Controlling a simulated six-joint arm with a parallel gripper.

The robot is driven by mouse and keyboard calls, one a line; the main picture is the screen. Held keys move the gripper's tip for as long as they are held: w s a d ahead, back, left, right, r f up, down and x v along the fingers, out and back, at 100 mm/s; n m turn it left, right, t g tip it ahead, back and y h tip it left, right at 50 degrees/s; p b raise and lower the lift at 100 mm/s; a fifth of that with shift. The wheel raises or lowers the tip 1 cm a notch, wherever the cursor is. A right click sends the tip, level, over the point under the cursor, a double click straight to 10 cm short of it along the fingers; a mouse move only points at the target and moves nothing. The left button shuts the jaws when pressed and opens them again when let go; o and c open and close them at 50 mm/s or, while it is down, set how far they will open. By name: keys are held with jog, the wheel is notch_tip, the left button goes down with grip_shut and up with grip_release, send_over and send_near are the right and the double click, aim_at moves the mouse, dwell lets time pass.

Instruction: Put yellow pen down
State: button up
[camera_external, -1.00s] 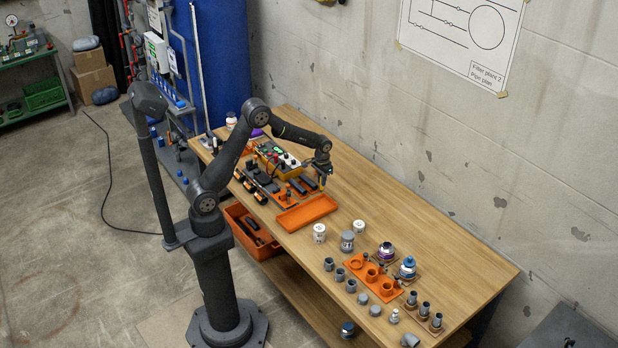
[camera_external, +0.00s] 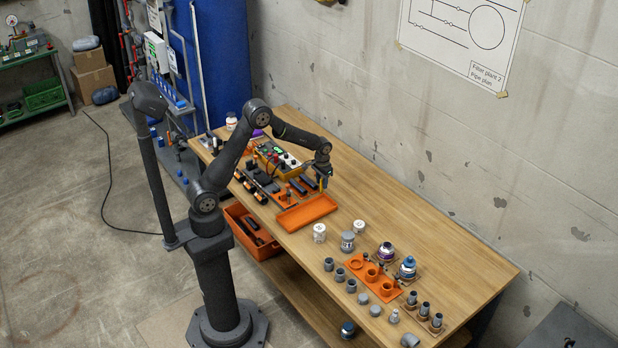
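My gripper (camera_external: 323,180) points down over the wooden table (camera_external: 400,235), just behind the right end of the orange tray (camera_external: 306,212). A small yellow upright piece, which looks like the yellow pen (camera_external: 321,185), shows at the fingertips. The fingers are too small in this view to tell whether they are closed on it. I cannot tell whether the pen's lower end touches the table.
Tools and dark parts lie on a grey board left of my gripper, with a yellow control box (camera_external: 270,158) behind. White jars (camera_external: 319,233), grey pipe pieces and an orange fixture (camera_external: 375,278) stand toward the front right. The table right of my gripper is clear.

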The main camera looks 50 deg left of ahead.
notch_tip(320, 180, up, 11)
jog(key=shift+f, duration=0.1)
jog(key=shift+o, duration=0.4)
jog(key=shift+r, duration=0.45)
jog(key=s+a+f+n+t+h, duration=0.1)
jog(key=s+a+f+n+h, duration=0.15)
jog(key=a+n+h, duration=0.6)
jog(key=s+a+f+n+t+h, duration=0.15)
jog(key=a+f+n+h, duration=0.35)
jog(key=n, duration=0.7)
jog(key=shift+t, duration=0.25)
jog(key=x, duration=0.7)
jog(key=w+r+x, duration=0.1)
jog(key=x, duration=0.3)
jog(key=shift+x, duration=2.65)
jog(key=shift+r, duration=0.15)
grip_shut()
